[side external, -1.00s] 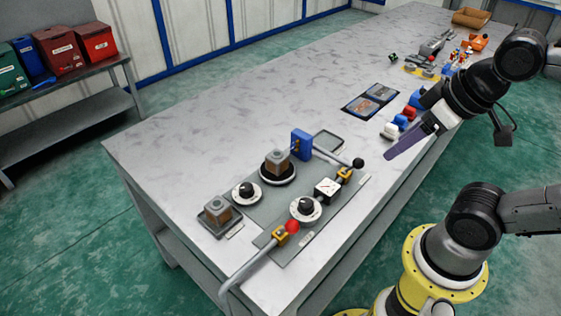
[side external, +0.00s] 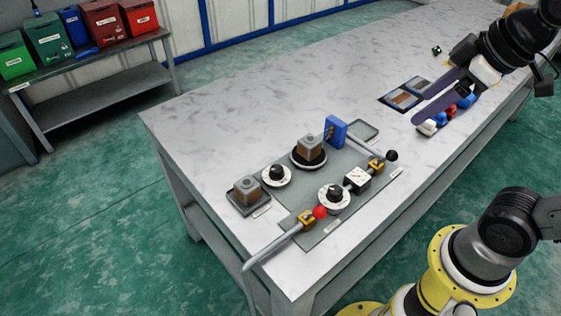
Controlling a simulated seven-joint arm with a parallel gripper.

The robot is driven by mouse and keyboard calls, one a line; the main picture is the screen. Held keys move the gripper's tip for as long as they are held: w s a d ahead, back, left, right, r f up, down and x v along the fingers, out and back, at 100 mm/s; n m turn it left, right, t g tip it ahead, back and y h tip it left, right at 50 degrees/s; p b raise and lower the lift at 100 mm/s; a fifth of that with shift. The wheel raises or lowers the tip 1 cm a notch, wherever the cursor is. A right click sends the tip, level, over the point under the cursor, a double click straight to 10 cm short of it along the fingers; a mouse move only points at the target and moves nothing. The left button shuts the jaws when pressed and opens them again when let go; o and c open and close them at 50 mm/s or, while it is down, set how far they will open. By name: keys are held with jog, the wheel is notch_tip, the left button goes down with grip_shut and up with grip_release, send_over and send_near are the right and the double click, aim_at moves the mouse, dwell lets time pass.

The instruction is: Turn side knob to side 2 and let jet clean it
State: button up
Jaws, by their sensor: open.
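Two black knobs on white dials sit at the near end of the table: one (side external: 276,174) left of the grey plate, one (side external: 334,196) on its front part. I cannot tell which is the side knob, and dial marks are too small to read. A brown-and-grey block (side external: 310,149) stands on a dark round base beside an upright blue block (side external: 335,131), which may be the jet. A similar block (side external: 246,190) sits in a small grey tray. My gripper (side external: 419,108) is open and empty, its purple fingers above the table, up and right of the knobs.
A square gauge (side external: 357,179), a black-ball lever (side external: 391,156) and a red ball (side external: 320,212) by a grey pipe (side external: 272,246) crowd the front knob. An empty tray (side external: 364,130) lies behind. Small coloured parts (side external: 440,119) lie below my gripper.

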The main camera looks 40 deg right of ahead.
jog(key=w+a+r+n+g, duration=0.1)
jog(key=w+a+r+n, duration=0.15)
jog(key=w, duration=0.55)
jog(key=n+g, duration=0.5)
jog(key=n, duration=0.1)
send_over(276, 168)
notch_tip(276, 168, down, 18)
jog(key=f, duration=0.1)
jog(key=shift+m, duration=0.35)
notch_tip(276, 168, down, 12)
jog(key=shift+s+f, duration=0.1)
jog(key=shift+c, duration=0.2)
grip_shut()
